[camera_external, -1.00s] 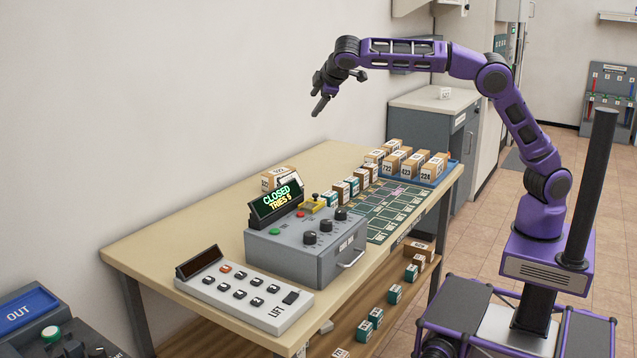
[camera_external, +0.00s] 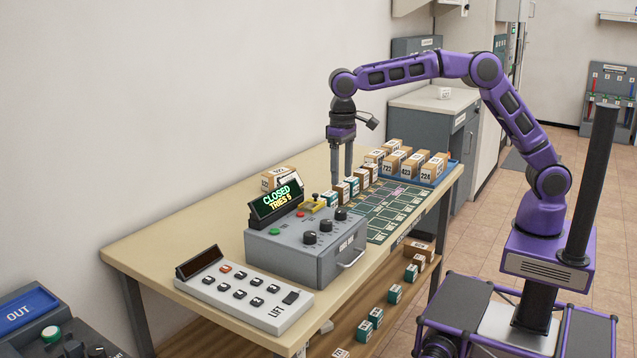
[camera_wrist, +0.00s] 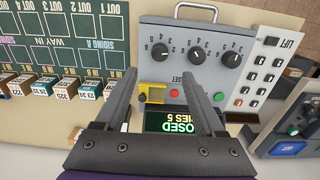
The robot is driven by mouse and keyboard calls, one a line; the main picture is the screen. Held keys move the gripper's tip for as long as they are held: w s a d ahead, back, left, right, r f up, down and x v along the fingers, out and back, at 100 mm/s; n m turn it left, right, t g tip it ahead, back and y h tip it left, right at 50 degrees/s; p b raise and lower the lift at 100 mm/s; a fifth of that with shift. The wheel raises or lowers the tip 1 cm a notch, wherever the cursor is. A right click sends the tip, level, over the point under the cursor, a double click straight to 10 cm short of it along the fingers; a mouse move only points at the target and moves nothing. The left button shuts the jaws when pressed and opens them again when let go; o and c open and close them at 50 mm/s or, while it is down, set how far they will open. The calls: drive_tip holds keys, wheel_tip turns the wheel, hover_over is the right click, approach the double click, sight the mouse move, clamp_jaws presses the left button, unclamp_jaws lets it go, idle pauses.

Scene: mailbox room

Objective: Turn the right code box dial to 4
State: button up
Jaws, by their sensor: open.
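The grey code box (camera_external: 290,250) stands on the table, its display (camera_external: 276,199) reading CLOSED, TRIES 5. It has three black dials. The right dial (camera_external: 341,214) is the one farthest from the lift panel; in the wrist view, which looks from the display side, it is the leftmost dial (camera_wrist: 159,49). Small numbers ring it, but its setting is too small to read surely. My gripper (camera_external: 342,181) points down, open and empty, above the far end of the box. In the wrist view its fingertips (camera_wrist: 159,76) straddle the line to the right dial, apart from it.
The lift panel (camera_external: 240,292) lies beside the box. A red button (camera_wrist: 174,87), a green button (camera_wrist: 219,96) and a yellow piece with a black knob (camera_wrist: 152,96) are near the display. Several small numbered boxes (camera_external: 353,185) stand in a row beyond the code box, beside the green siding board (camera_external: 385,215).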

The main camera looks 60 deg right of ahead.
sight(341, 211)
wheel_tip(341, 211, down, 10)
drive_tip(key=shift+f+b, duration=0.25)
drive_tip(key=shift+b, duration=0.3)
clamp_jaws()
